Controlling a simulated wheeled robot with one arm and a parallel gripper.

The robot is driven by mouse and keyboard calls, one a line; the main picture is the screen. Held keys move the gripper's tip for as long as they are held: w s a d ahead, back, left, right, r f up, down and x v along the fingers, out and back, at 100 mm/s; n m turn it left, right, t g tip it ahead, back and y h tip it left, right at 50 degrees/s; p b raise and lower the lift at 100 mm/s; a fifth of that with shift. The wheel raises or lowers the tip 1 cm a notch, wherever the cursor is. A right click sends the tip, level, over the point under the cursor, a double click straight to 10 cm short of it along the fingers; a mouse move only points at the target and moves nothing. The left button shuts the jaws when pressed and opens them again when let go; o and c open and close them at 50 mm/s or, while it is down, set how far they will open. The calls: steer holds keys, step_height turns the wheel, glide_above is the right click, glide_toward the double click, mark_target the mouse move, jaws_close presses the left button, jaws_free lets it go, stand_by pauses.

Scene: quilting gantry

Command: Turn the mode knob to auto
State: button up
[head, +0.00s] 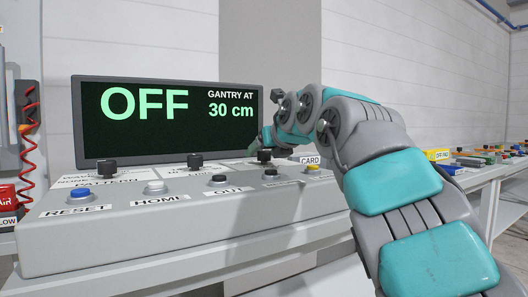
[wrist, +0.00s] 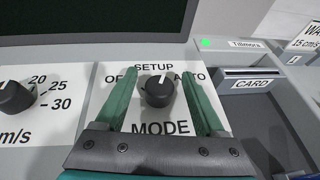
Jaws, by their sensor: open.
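The mode knob (wrist: 157,92) is black and round with a white pointer mark. OFF is printed at its left, SETUP above, AUTO at its right and MODE below. My gripper (wrist: 160,74) is open, with one green finger on each side of the knob. Gaps show between fingers and knob. In the head view my gripper (head: 267,138) is at the rightmost knob (head: 264,156), partly hiding it. The display (head: 170,120) reads OFF and GANTRY AT 30 cm.
A speed knob (wrist: 14,97) stands left of the mode knob. A card slot (wrist: 250,72) and a green light (wrist: 205,42) lie to its right. Several push buttons, including a blue RESET button (head: 80,193), line the console's front (head: 150,235). The display stands behind the knobs.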

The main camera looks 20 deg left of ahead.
steer(key=shift+c, duration=0.3)
jaws_close()
